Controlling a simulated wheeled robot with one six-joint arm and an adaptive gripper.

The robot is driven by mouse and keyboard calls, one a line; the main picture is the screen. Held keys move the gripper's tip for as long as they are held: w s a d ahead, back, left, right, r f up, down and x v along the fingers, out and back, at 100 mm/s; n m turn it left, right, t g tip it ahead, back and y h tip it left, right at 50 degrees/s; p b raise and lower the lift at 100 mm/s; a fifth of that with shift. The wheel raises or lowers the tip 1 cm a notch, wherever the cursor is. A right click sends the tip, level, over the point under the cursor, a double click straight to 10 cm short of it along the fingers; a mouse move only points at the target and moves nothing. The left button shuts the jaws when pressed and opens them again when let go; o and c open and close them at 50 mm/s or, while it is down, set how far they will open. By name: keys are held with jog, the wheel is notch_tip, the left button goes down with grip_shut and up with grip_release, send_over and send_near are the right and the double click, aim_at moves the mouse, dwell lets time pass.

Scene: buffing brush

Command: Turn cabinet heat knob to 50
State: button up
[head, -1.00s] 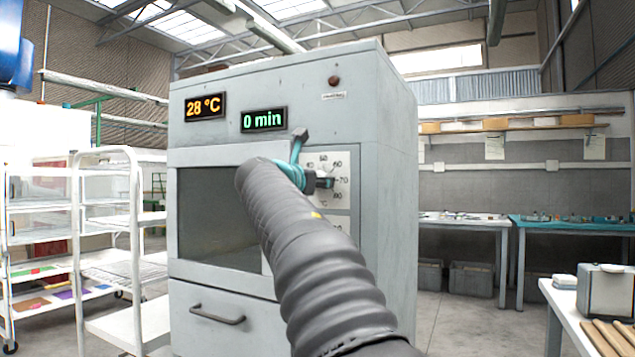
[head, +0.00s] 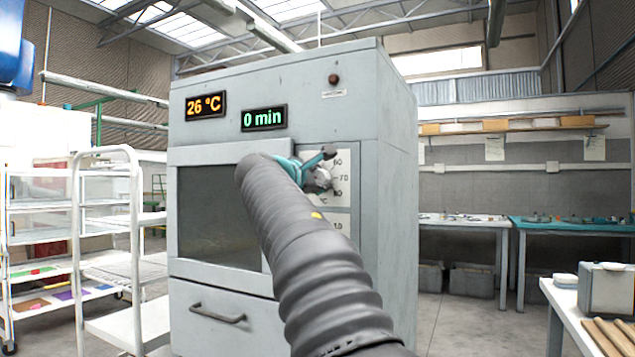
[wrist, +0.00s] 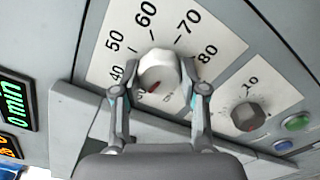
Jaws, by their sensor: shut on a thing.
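The cabinet heat knob (wrist: 160,70) is a pale round knob on a white dial plate (wrist: 203,45) marked 40 to 80. Its red mark shows at its lower left edge, towards the low end of the scale below 40. My gripper (wrist: 161,78) has one finger on each side of the knob and is shut on it. In the head view my gripper (head: 322,168) is at the dial, and my arm and fingers hide part of the plate, including the 50. The orange temperature display (head: 205,105) reads 26 °C.
The green timer display (head: 264,118) reads 0 min. A smaller grey knob (wrist: 247,115) sits on a second plate, with a green button (wrist: 297,122) and a blue button (wrist: 283,145) beside it. A white rack (head: 108,230) stands left of the cabinet (head: 395,200).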

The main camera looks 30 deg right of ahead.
jog(key=m+b, duration=0.1)
jog(key=m, duration=0.3)
jog(key=shift+m, duration=0.4)
jog(key=m+b, duration=0.1)
jog(key=m, duration=0.3)
jog(key=shift+m+b, duration=0.3)
jog(key=m+b, duration=0.1)
jog(key=m, duration=0.2)
jog(key=shift+m+b, duration=0.45)
jog(key=shift+m, duration=1.75)
jog(key=o, duration=1.1)
jog(key=shift+o, duration=0.2)
